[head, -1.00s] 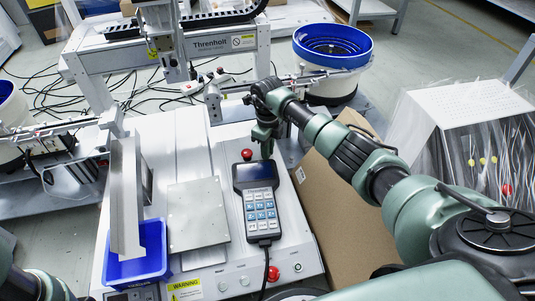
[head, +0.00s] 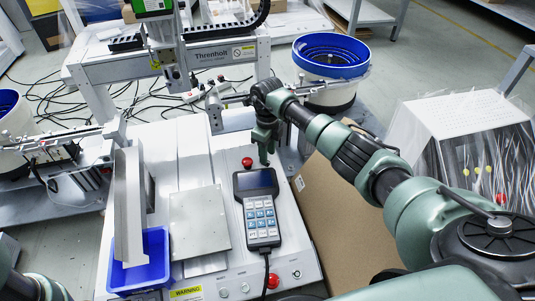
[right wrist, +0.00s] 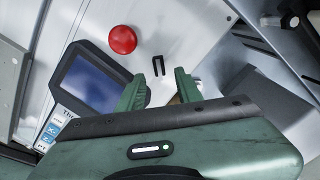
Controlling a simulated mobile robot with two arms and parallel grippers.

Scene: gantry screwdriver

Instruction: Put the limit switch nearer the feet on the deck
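My right gripper (head: 263,160) points down over the white machine deck (head: 185,150), just right of a red button and above the pendant's upper edge. In the right wrist view its fingers (right wrist: 158,90) stand apart, on either side of a pale patch with a tan bit whose nature I cannot tell. A small black U-shaped piece (right wrist: 158,66) shows on the deck just beyond the fingertips. I cannot tell whether it is a limit switch. No other limit switch can be made out. Only part of my left arm shows at the lower left of the head view; its gripper is out of view.
A teach pendant (head: 258,205) lies beside a grey plate (head: 200,220). The red button (head: 247,162) stands close to my right gripper. A blue bin (head: 155,270) is at the front left, below an upright metal plate (head: 130,205). A cardboard box (head: 345,210) stands right.

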